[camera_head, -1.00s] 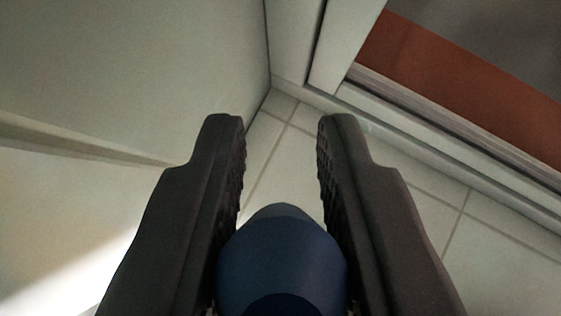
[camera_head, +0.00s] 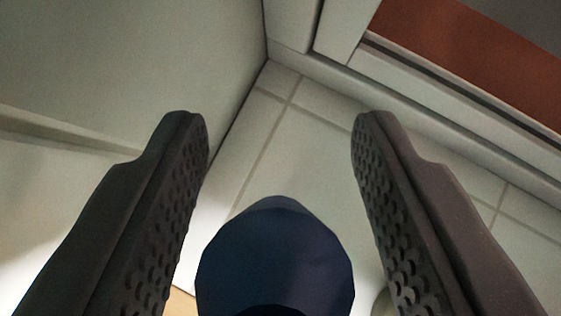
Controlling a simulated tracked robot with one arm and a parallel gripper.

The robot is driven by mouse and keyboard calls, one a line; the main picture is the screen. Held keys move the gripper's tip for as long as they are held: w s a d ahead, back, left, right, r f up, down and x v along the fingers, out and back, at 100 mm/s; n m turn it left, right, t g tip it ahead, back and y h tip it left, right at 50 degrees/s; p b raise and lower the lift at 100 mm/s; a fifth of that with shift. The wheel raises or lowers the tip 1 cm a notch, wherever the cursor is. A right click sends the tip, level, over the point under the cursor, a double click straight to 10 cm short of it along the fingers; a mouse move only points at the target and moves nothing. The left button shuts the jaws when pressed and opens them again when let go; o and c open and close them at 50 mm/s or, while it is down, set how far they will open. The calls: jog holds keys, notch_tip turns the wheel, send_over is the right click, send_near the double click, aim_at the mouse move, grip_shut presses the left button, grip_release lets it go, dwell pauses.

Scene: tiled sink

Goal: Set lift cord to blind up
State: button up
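A dark blue, rounded, faceted piece (camera_head: 276,255) fills the bottom middle of the view. It may be the pull of the lift cord, but I cannot tell for certain. No cord and no blind show. My gripper (camera_head: 280,125) is open, with one dark, studded finger on each side of the blue piece. A narrow gap shows between the piece and each finger.
A pale wall or panel (camera_head: 130,60) stands close on the left. A white window frame (camera_head: 435,110) runs down the right, with a red-brown strip (camera_head: 460,60) beyond it. White tiles (camera_head: 310,140) lie between them, meeting in a corner at the top.

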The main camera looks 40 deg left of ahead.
jog(key=shift+v, duration=0.85)
jog(key=b+v, duration=0.1)
jog(key=v, duration=1.1)
jog(key=shift+b, duration=0.35)
